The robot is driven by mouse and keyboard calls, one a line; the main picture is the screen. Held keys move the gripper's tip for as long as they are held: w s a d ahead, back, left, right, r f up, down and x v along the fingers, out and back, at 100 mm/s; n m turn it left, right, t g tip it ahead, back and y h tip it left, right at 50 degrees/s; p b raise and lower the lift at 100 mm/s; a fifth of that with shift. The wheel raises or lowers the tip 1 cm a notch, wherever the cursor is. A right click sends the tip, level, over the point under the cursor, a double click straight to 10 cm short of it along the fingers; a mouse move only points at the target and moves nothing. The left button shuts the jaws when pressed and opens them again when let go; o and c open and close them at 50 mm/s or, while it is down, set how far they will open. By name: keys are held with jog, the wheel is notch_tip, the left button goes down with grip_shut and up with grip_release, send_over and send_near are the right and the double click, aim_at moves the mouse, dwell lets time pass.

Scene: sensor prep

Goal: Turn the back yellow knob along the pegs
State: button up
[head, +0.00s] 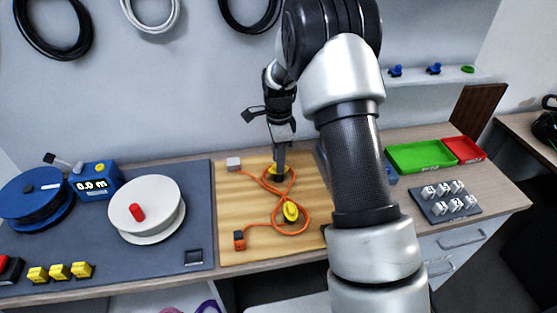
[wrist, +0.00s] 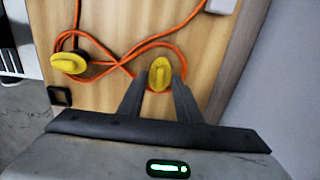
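The back yellow knob (head: 271,170) sits on the wooden board (head: 235,200), partly hidden by my gripper (head: 280,172) in the head view. In the wrist view this knob (wrist: 160,73) has its raised ridge upright in the picture, between my two fingertips (wrist: 158,82). The fingers point down at it and are apart, one on each side; small gaps seem to show, but contact is unclear. The front yellow knob (head: 290,211) shows at the left of the wrist view (wrist: 68,62), its ridge lying nearly crosswise. An orange cord (head: 268,207) loops around both knobs in a figure eight.
A white block (head: 233,163) and an orange block (head: 239,240) sit at the cord's ends. A white spool (head: 150,205) and blue meter (head: 96,182) stand left. Green (head: 420,156) and red (head: 464,149) trays lie right. My arm hides the board's right side.

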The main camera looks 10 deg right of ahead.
jog(key=shift+f, duration=0.3)
grip_shut()
